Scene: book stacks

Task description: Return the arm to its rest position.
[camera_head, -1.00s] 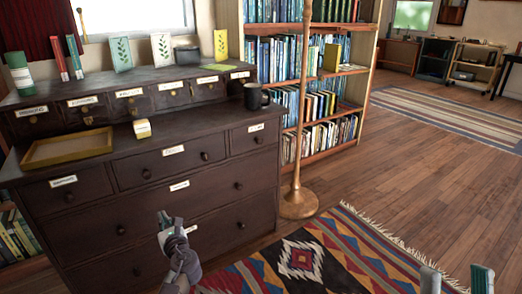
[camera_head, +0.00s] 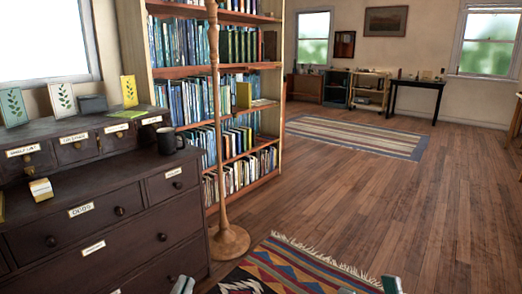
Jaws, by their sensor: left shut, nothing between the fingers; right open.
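My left gripper (camera_head: 182,285) shows only as its tip at the bottom edge, in front of the lower drawers of the dark dresser (camera_head: 140,222). It is shut and empty. My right gripper (camera_head: 368,288) shows two separate fingertips at the bottom edge, right of centre, over the patterned rug and wooden floor. It is open and empty. The rest of both arms is out of the picture.
A dark mug (camera_head: 170,140) and a small yellow-white box (camera_head: 41,189) stand on the dresser. A floor lamp (camera_head: 229,240) stands before the bookcase (camera_head: 271,125). A patterned rug (camera_head: 300,270) lies in front. The wooden floor (camera_head: 440,215) at the right is clear.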

